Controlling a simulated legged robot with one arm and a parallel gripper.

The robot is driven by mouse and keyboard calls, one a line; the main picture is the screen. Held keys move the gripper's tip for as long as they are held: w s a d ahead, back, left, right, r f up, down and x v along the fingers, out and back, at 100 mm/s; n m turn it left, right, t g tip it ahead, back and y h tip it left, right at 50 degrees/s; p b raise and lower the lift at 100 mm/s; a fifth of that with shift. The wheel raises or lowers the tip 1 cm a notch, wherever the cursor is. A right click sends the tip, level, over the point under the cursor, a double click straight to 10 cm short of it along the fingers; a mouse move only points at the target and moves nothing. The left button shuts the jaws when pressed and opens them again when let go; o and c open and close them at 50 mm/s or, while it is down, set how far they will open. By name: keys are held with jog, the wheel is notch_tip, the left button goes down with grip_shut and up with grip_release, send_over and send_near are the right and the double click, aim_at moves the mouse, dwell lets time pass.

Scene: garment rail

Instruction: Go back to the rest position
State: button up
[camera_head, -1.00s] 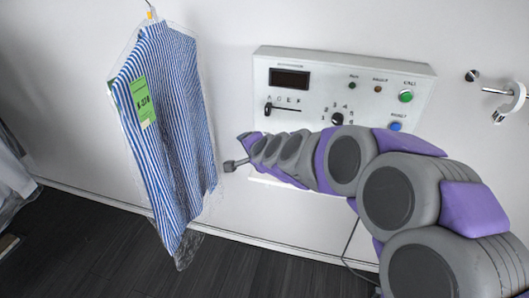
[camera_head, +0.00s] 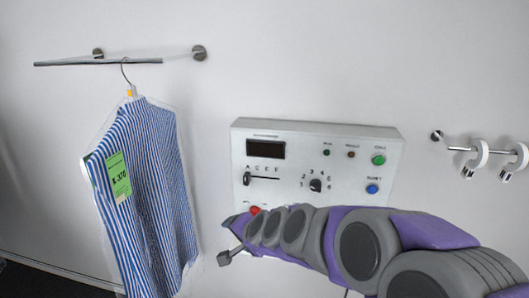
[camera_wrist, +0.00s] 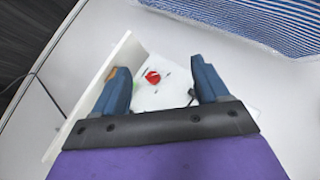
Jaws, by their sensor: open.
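My gripper (camera_wrist: 160,92) is open and empty in the wrist view, with its two blue fingers spread apart. Beyond the fingers is the white control panel (camera_wrist: 150,62) with a red button (camera_wrist: 153,76). In the head view my arm reaches in from the lower right, and its end (camera_head: 224,257) is in front of the panel's lower left corner. The control panel (camera_head: 218,193) hangs on the wall with a dark display, a slider, a knob, and green, blue and red buttons. My arm hides its lower part.
A blue-striped shirt (camera_head: 150,190) in clear plastic with a green tag (camera_head: 118,178) hangs from a wall rail (camera_head: 100,62) at the left, close to my arm's end. A rod with white rings (camera_head: 481,158) sticks out at the right. The wall above the panel is clear.

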jog(key=s+d+f+n+g+h, duration=0.1)
jog(key=s+d+n+g+h, duration=0.1)
jog(key=s+d, duration=0.5)
jog(key=s+d+f+n+g+h, duration=0.2)
jog(key=s+d, duration=0.6)
jog(key=s, duration=1)
jog(key=s+d+f+n+g+h, duration=0.1)
jog(key=s+d+g, duration=0.5)
jog(key=s, duration=0.7)
jog(key=shift+d+f+n+h, duration=0.45)
jog(key=shift+d+n, duration=0.25)
jog(key=shift+d, duration=0.4)
